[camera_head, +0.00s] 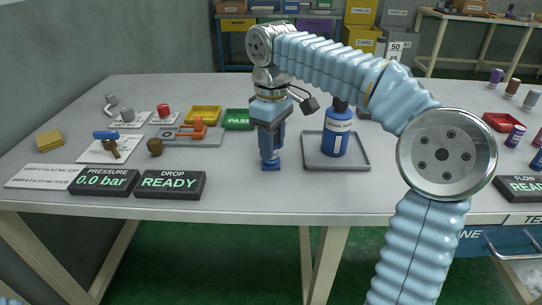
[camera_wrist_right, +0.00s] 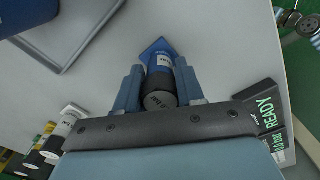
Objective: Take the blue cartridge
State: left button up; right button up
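The blue cartridge (camera_wrist_right: 165,68) has a dark cap and a white label. In the right wrist view it is between the two fingers of my right gripper (camera_wrist_right: 162,82), which press close on both sides with no clear gap. It is above or on a small blue square (camera_wrist_right: 158,48); I cannot tell if it touches it. In the head view my right gripper (camera_head: 270,150) points down over the table's front middle, and its fingers hide most of the cartridge. The blue square (camera_head: 270,167) shows just below them. My left gripper is not in view.
Right of the gripper a blue bottle (camera_head: 337,135) stands on a grey tray (camera_head: 318,161). To the left are a green PASS sign (camera_head: 238,118), a yellow tray (camera_head: 203,114), and PRESSURE (camera_head: 105,181) and DROP (camera_head: 170,183) displays. Several small vials stand at the far right.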

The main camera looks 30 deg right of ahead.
jog(key=c, duration=0.6)
jog(key=shift+o, duration=0.2)
